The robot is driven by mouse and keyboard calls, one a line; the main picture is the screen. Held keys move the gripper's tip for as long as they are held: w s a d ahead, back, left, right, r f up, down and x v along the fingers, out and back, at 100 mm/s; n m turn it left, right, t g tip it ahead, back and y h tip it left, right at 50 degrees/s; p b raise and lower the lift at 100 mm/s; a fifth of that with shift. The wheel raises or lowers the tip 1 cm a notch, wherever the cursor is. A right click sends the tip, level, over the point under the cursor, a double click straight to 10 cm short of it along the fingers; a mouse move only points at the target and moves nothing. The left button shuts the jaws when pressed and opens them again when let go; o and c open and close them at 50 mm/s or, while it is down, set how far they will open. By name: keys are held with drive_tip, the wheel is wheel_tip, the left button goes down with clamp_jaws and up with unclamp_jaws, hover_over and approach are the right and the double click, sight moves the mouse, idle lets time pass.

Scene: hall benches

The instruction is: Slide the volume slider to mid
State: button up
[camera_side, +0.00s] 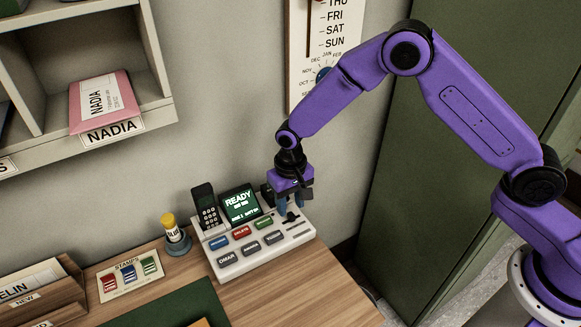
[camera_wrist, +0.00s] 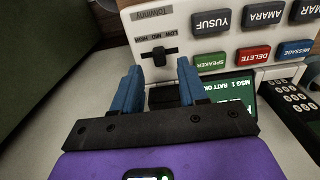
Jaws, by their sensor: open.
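The volume slider (camera_side: 291,217) is a small black knob in a dark slot at the right end of the pale desk phone (camera_side: 307,236). In the wrist view the slider (camera_wrist: 158,57) shows beside tiny LOW, MID and HIGH labels, and its knob appears near the middle of the slot. My gripper (camera_side: 290,205) is open and empty, pointing down over the phone's right part. In the wrist view its blue fingertips (camera_wrist: 157,68) are apart, one to each side of the slider in the picture. I cannot tell whether they touch it.
The phone carries a handset (camera_side: 206,209), a lit READY screen (camera_side: 240,204) and several coloured buttons. A glue bottle (camera_side: 171,227) and a stamps card (camera_side: 130,276) stand to its left. A green cabinet (camera_side: 440,150) is at the right.

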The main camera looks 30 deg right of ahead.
sight(291, 213)
wheel_tip(291, 213, up, 15)
drive_tip(key=shift+f, duration=0.2)
idle(0.5)
drive_tip(key=s+d+r+n, duration=0.1)
drive_tip(key=s+d+n, duration=0.3)
drive_tip(key=s, duration=0.6)
drive_tip(key=s+d+r+n, duration=0.2)
drive_tip(key=s+d+n, duration=0.2)
drive_tip(key=s+d, duration=0.4)
drive_tip(key=s+d+r+n, duration=0.1)
drive_tip(key=s+d+n, duration=0.3)
drive_tip(key=s, duration=0.9)
drive_tip(key=d, duration=0.3)
drive_tip(key=shift+r+n, duration=0.3)
drive_tip(key=shift+r, duration=0.05)
idle(0.8)
